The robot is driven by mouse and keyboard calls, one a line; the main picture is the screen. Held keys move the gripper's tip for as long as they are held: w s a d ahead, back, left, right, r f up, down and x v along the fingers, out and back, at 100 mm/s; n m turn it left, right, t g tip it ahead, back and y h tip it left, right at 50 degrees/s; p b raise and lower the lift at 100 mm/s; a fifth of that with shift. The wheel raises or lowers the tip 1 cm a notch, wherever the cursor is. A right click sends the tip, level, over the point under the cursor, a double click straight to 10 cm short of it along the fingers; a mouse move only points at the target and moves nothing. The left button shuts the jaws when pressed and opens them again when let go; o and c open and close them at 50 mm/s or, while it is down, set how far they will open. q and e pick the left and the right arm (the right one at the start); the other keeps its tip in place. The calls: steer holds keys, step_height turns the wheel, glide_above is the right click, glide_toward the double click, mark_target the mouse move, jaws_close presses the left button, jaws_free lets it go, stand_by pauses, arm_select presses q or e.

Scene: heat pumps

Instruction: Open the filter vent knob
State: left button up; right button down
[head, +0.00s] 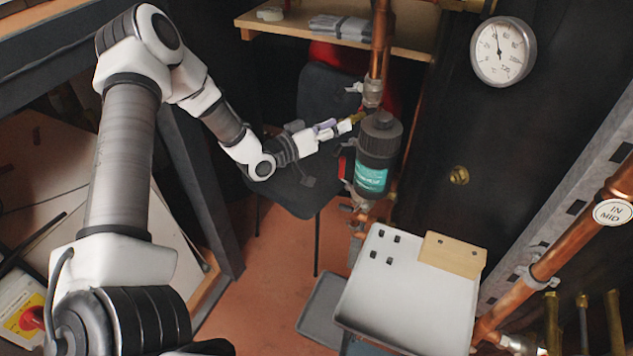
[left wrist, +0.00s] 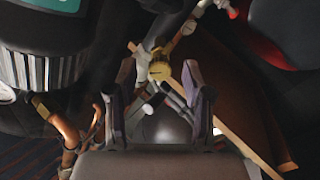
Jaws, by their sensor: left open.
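The filter (head: 379,140) is a black canister with a teal label (head: 371,179), mounted on a vertical copper pipe right of centre in the head view. A small brass knob (head: 348,124), which looks like the vent knob, shows at the filter's upper left. My left gripper (head: 337,127) reaches it from the left. In the left wrist view the brass knob (left wrist: 160,67) lies in line between the two open fingers of the left gripper (left wrist: 160,82). I cannot tell whether either finger touches it. The filter's ribbed cap (left wrist: 45,70) fills the upper left there. My right gripper is out of view.
A dark chair (head: 325,95) stands behind the gripper, and a wooden shelf (head: 410,53) is above it. A white panel (head: 400,300) with a wooden block (head: 453,256) lies below the filter. A pressure gauge (head: 503,51) is at upper right. Copper pipes run near the filter.

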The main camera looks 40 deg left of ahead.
arm_select(q)
steer(key=s+a+m+p, duration=0.2)
steer(key=s+m+p, duration=0.1)
steer(key=s, duration=0.5)
steer(key=s+d+f+g, duration=0.3)
steer(key=d+f+g, duration=0.4)
steer(key=d+f, duration=0.4)
steer(key=s+d+f+n+g+y, duration=0.1)
steer(key=s+d+f+g, duration=0.3)
steer(key=s+f, duration=0.6)
steer(key=shift+s+d+f+g+y+b, duration=0.35)
steer(key=shift+s+g+y, duration=0.65)
steer(key=shift+s, duration=0.7)
steer(key=s+f+g+y, duration=0.2)
steer(key=s+g, duration=0.2)
steer(key=s, duration=0.7)
steer(key=shift+s+d+f, duration=0.25)
steer(key=shift+d+f, duration=0.05)
steer(key=shift+d, duration=0.1)
